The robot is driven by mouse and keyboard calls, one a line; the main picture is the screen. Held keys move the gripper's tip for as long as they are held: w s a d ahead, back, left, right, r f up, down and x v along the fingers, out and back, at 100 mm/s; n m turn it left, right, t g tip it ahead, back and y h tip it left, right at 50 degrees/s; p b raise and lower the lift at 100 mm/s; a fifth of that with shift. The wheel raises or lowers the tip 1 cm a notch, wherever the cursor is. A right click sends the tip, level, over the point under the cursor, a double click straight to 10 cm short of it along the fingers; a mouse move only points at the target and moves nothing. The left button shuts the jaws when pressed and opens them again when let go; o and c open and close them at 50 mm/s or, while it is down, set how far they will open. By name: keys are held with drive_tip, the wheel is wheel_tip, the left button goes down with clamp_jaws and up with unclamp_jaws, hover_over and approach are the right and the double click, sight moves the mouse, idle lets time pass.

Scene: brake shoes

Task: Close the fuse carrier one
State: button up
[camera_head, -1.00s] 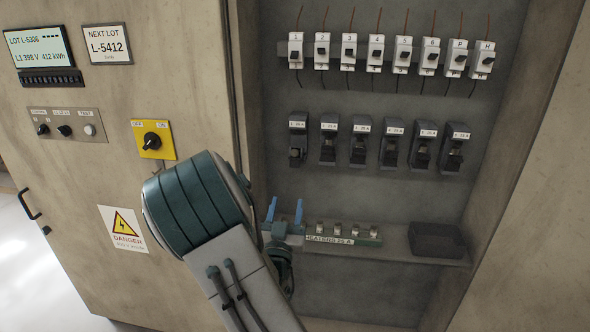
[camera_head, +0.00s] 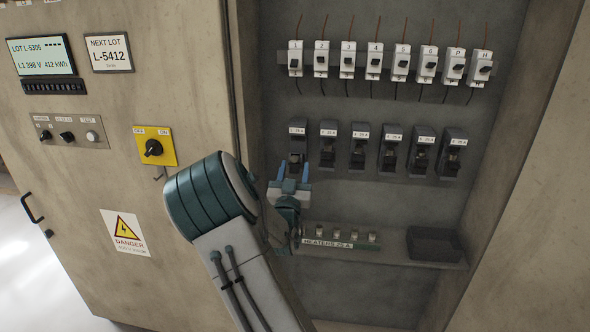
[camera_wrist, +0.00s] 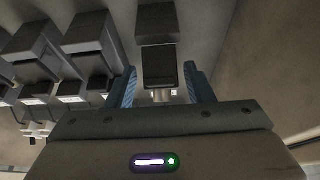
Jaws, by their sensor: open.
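Fuse carrier one (camera_head: 297,133) is the leftmost dark holder in the lower row, with a white label on top. In the wrist view its dark block (camera_wrist: 160,66) lies between the two blue fingers, with small metallic parts at its lower end. My gripper (camera_head: 292,177) is open and empty, its fingertips pointing up just below carrier one in the head view. In the wrist view my gripper (camera_wrist: 160,88) has a finger on each side of the block, with gaps between. The lower part of the carrier is partly hidden by the fingers in the head view.
Several similar carriers (camera_head: 358,147) stand to the right in the row. Small breakers (camera_head: 347,60) with wires run above. Below is a shelf with a rack of fuses (camera_head: 340,240) and a dark bin (camera_head: 435,243). The cabinet's side wall (camera_head: 245,90) is close at left.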

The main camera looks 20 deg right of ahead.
sight(294, 161)
drive_tip(key=c, duration=0.8)
drive_tip(key=shift+r+p, duration=0.25)
drive_tip(key=shift+p, duration=0.05)
drive_tip(key=shift+w+d+r+g+y+p, duration=0.15)
drive_tip(key=shift+r+g+y+p, duration=0.45)
drive_tip(key=shift+g+p, duration=0.5)
drive_tip(key=g+y+p, duration=0.1)
drive_tip(key=p, duration=0.1)
drive_tip(key=r+g+p, duration=0.1)
drive_tip(key=p, duration=0.1)
drive_tip(key=g+y+p, duration=0.1)
drive_tip(key=p, duration=0.1)
drive_tip(key=shift+w+d+r+y, duration=0.15)
drive_tip(key=shift+w+d+y, duration=0.05)
drive_tip(key=shift+w+y, duration=0.1)
drive_tip(key=g+p, duration=0.1)
drive_tip(key=g+y+p, duration=0.1)
drive_tip(key=p, duration=0.1)
drive_tip(key=g+p, duration=0.1)
drive_tip(key=p, duration=0.1)
drive_tip(key=shift+w+d+r+y, duration=0.3)
drive_tip(key=shift+w+r+y, duration=0.1)
drive_tip(key=g+y+p, duration=0.1)
drive_tip(key=p, duration=0.2)
drive_tip(key=shift+w+d, duration=0.1)
drive_tip(key=shift+w, duration=0.1)
drive_tip(key=shift+w+d+f+g+y+p, duration=0.1)
drive_tip(key=shift+g+y+p, duration=0.2)
drive_tip(key=shift+g+p, duration=0.35)
